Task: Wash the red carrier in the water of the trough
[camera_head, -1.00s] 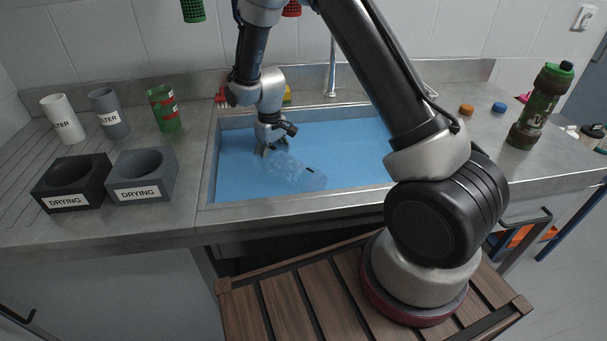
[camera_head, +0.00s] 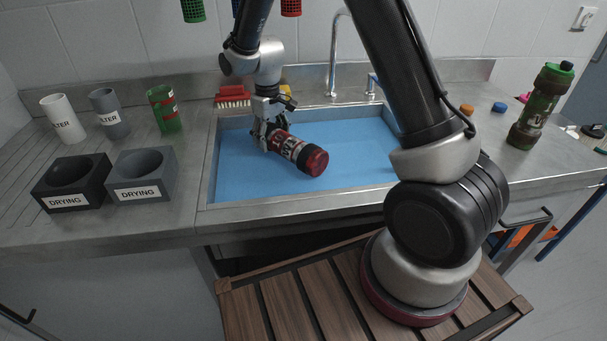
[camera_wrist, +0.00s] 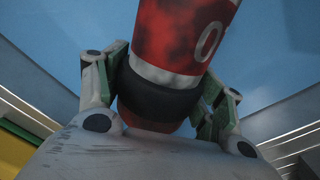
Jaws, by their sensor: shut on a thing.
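The red carrier (camera_head: 296,151) is a red cylinder with black bands and white lettering. My gripper (camera_head: 267,136) is shut on one end of it and holds it tilted, its free end pointing right and toward the front, over the blue water of the trough (camera_head: 235,172). In the wrist view the carrier (camera_wrist: 178,38) lies between both fingers, gripped at a black band, and dark patches show on its red surface. The carrier appears clear of the water, though its exact height is hard to tell.
A red brush (camera_head: 233,96) lies behind the trough at the left, beside something yellow (camera_head: 286,91). A tap (camera_head: 334,55) rises behind the trough. Two drying blocks (camera_head: 72,183) (camera_head: 141,174) and several cups stand left.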

